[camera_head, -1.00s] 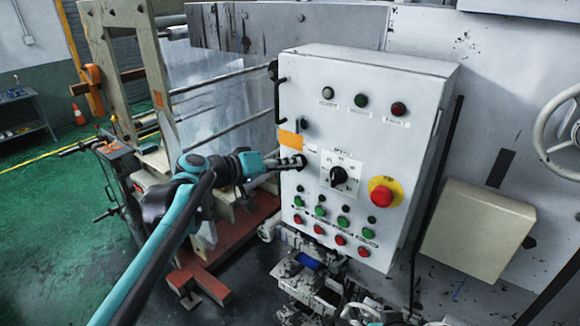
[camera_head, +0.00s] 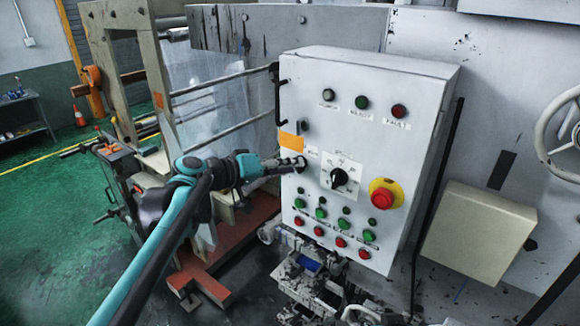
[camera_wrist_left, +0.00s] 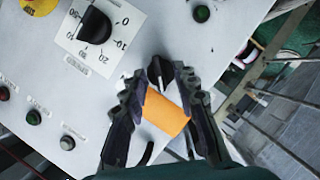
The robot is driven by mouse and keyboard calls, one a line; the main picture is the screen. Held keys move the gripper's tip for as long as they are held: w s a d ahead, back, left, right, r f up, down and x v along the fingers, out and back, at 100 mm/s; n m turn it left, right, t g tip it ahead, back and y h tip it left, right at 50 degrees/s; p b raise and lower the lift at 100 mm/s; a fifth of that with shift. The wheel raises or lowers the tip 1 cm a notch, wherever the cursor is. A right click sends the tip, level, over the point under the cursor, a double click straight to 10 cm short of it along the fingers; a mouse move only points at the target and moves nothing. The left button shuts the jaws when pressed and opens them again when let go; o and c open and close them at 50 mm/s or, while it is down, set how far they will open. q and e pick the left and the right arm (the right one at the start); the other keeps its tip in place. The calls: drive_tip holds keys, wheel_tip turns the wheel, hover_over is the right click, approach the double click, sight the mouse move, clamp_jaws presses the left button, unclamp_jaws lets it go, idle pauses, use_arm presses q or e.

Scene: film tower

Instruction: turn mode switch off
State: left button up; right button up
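A small black switch (camera_wrist_left: 160,70), which I take for the mode switch, sits on the light grey control panel (camera_head: 375,85). My left gripper (camera_head: 298,163) reaches the panel's left side, below an orange label (camera_head: 290,140) and left of the black rotary knob (camera_head: 340,178). In the left wrist view my left gripper (camera_wrist_left: 160,75) has its fingers apart, one tip on each side of the switch. Whether they touch it is unclear. In the head view the gripper hides most of the switch, so its setting cannot be read. My right gripper is not visible.
A red emergency stop (camera_head: 383,197) on a yellow base sits right of the knob. Rows of green and red buttons (camera_head: 341,242) are below, and three lamps (camera_head: 361,102) above. A black handle (camera_head: 279,100) stands out at the panel's left edge.

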use_arm(q)
drive_tip(key=v, duration=1.1)
drive_tip(key=shift+s+a, duration=0.2)
drive_tip(key=s+a+f+y+b, duration=0.2)
drive_tip(key=s+f+y+b, duration=0.2)
drive_tip(key=f, duration=1.5)
drive_tip(key=s+a+f+g+y+b, duration=0.1)
drive_tip(key=s+a+f+y+b, duration=0.2)
drive_tip(key=s+f+b, duration=0.7)
drive_tip(key=s+a+f+y+b, duration=0.2)
drive_tip(key=s+f+y+b, duration=0.2)
drive_tip(key=f+b, duration=1.4)
drive_tip(key=s+f, duration=0.3)
drive_tip(key=f, duration=0.9)
drive_tip(key=shift+a+f+n+g+y, duration=0.25)
drive_tip(key=shift+a+n+g+y, duration=0.15)
drive_tip(key=shift+s, duration=0.1)
